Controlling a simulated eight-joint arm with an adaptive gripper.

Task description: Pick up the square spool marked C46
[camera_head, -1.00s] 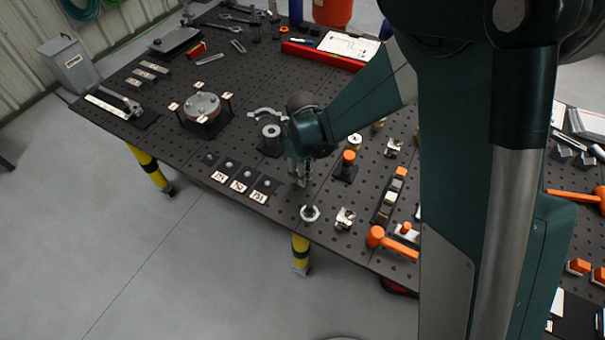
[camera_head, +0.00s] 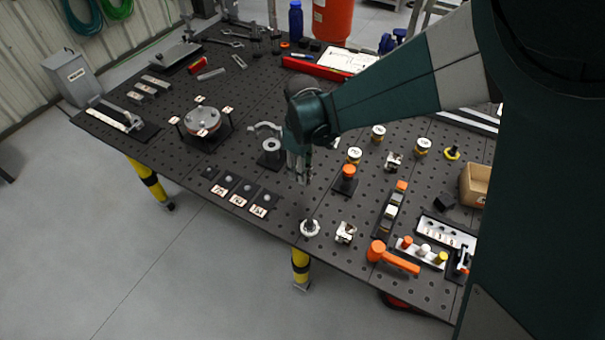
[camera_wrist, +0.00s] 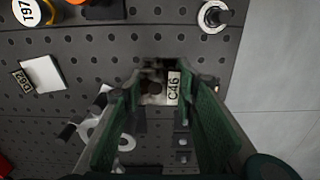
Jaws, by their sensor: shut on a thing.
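The square spool marked C46 (camera_wrist: 173,88) shows in the wrist view between the tips of my gripper (camera_wrist: 160,95). Its white label faces the camera, and the fingers on both sides hide much of its body. My gripper is shut on it. In the head view my gripper (camera_head: 302,172) points down over the dark perforated table (camera_head: 330,205), behind the pale ring on a peg. The spool cannot be made out clearly there, and its height above the table is hard to judge.
The pale ring on a peg (camera_head: 310,228) stands near the table's front edge; it also shows in the wrist view (camera_wrist: 214,16). A metal block (camera_head: 345,232) and an orange-topped post (camera_head: 348,172) stand to the right. Labelled black pads (camera_head: 240,193) lie left. A T97 spool (camera_wrist: 26,13) is at upper left.

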